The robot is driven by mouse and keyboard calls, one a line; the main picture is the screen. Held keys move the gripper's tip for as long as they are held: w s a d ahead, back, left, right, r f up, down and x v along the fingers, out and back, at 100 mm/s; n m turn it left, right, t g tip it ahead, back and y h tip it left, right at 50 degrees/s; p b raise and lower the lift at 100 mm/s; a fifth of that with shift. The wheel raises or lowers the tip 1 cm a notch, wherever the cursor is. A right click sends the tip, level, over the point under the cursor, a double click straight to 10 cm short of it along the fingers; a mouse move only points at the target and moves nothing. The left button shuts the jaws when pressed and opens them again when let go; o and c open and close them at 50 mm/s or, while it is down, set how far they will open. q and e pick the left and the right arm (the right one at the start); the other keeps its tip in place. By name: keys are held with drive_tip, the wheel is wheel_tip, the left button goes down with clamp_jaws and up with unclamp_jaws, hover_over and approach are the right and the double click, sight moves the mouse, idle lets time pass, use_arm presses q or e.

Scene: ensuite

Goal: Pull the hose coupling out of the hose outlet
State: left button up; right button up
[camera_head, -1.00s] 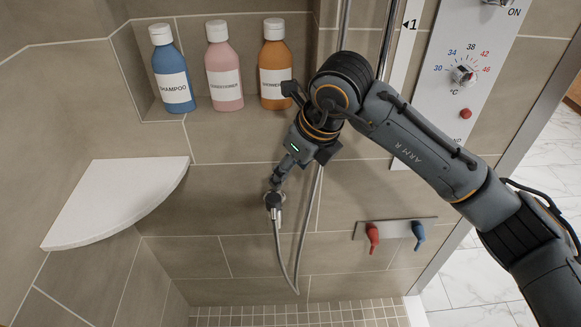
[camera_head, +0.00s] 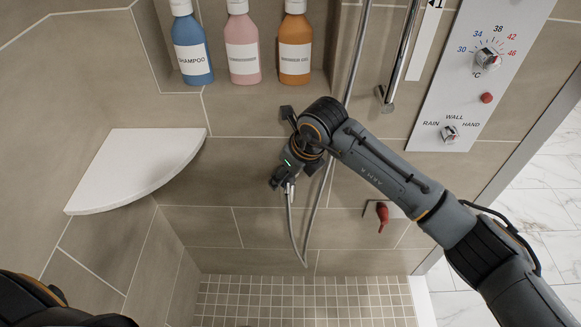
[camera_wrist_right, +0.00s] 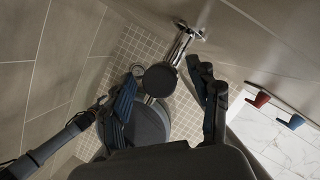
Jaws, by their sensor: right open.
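In the right wrist view, a round dark piece (camera_wrist_right: 160,80) sits at the end of a chrome fitting (camera_wrist_right: 183,42) fixed to the wall; this is the hose outlet area, and I cannot tell where the coupling begins. My right gripper (camera_wrist_right: 166,98) is open, with one finger on each side of the dark piece; contact cannot be told. In the head view, my right gripper (camera_head: 278,180) is by the wall and hides most of the outlet. A chrome end of the coupling (camera_head: 290,187) shows beside it, with the grey hose (camera_head: 293,235) hanging below in a loop. My left gripper is not clearly seen.
A white corner shelf (camera_head: 135,170) is at the left. Several bottles, including the blue shampoo (camera_head: 192,50), stand in a niche above. A red lever (camera_head: 382,215) is right of the hose; a blue lever (camera_wrist_right: 291,121) shows in the wrist view. A control panel (camera_head: 470,110) is at upper right.

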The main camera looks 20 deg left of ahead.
drive_tip(key=c, duration=1.3)
drive_tip(key=shift+r+p, duration=1.4)
drive_tip(key=shift+r, duration=1.55)
drive_tip(key=shift+r, duration=0.55)
drive_tip(key=shift+r+p, duration=1.05)
drive_tip(key=shift+r, duration=1.3)
